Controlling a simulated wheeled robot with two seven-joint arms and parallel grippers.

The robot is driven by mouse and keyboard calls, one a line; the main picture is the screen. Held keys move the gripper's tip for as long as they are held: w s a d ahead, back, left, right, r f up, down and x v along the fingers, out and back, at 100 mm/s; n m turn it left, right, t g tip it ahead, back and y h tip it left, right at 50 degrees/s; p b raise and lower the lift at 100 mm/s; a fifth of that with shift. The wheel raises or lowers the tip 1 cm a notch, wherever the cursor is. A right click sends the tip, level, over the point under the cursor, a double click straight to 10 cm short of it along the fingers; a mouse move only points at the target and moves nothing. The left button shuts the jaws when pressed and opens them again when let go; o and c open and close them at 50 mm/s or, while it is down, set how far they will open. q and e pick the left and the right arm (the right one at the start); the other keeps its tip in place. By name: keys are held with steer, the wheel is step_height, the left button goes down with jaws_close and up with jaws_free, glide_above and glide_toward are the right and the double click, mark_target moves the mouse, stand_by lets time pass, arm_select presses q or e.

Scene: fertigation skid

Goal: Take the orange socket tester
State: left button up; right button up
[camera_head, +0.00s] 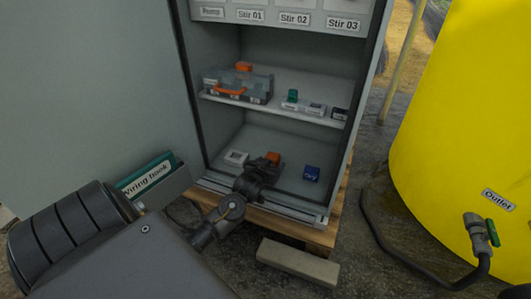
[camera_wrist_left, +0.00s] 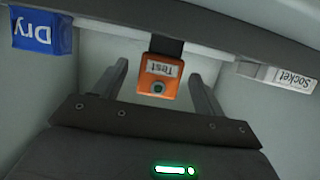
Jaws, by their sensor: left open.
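The orange socket tester, an orange block marked "Test" (camera_wrist_left: 158,70), shows upright in the middle of the left wrist view. In the head view its orange top (camera_head: 273,157) shows on the cabinet's bottom shelf, partly hidden by my left gripper (camera_head: 266,167). My left gripper is open. In the left wrist view its two fingers (camera_wrist_left: 157,72) stand to either side of the tester, with a gap on each side; I cannot tell how deep it sits between them. My right gripper is not in view.
A white block marked "Socket" (camera_head: 236,158) and a blue "Dry" block (camera_head: 311,173) flank the tester. On the shelf above are a grey case (camera_head: 238,84) with an orange item (camera_head: 244,66) and small blocks (camera_head: 303,105). The cabinet door stands open at left.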

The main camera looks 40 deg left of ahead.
mark_target(274, 154)
arm_select(q)
steer(key=shift+w+a+f, duration=0.2)
steer(key=shift+w, duration=0.45)
steer(key=shift+c, duration=0.4)
steer(key=c, duration=1)
steer(key=shift+c, duration=0.2)
steer(key=shift+r, duration=0.15)
steer(key=shift+r+p, duration=1.55)
steer(key=shift+p, duration=0.75)
